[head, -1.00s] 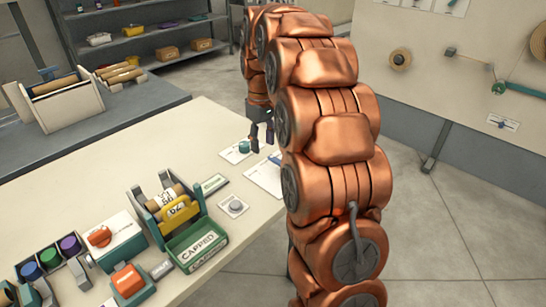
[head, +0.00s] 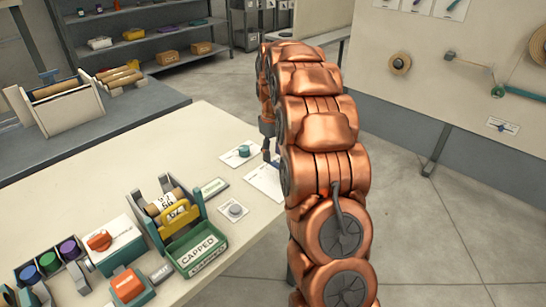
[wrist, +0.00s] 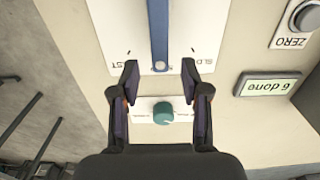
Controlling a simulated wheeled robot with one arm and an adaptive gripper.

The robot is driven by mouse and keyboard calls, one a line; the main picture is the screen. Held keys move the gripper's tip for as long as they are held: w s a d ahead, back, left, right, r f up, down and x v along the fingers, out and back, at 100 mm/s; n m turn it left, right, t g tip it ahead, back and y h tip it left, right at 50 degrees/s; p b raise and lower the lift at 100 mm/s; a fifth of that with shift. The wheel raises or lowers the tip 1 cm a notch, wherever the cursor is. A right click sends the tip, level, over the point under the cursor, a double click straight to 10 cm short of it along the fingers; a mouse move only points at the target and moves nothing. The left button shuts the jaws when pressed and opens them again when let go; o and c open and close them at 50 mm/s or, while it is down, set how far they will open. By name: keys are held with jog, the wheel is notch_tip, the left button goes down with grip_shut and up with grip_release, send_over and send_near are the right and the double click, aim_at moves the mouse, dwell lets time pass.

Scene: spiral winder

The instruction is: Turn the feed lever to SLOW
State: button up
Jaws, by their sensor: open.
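The feed lever (wrist: 159,28) is a blue bar on a white plate (wrist: 188,18) in the wrist view. It runs down the picture between two partly cut-off labels, "ST" at left and "SLO" at right, its end near the middle. My gripper (wrist: 160,75) is open and empty. Its fingertips are spread on either side of the lever's end, with no clear contact. In the head view the gripper (head: 267,148) is over the table's far right edge. The plate (head: 264,180) shows there, partly behind my arm; the lever is not clear.
A teal knob (wrist: 163,112) on a small plate lies between the fingers in the wrist view. A ZERO button (wrist: 305,16) and a small display (wrist: 268,86) are at right. The winder with its CAPPED tray (head: 196,245) stands nearer on the table (head: 110,165).

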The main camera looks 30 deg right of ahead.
jog(key=shift+f, duration=1.3)
jog(key=shift+c, duration=0.2)
grip_shut()
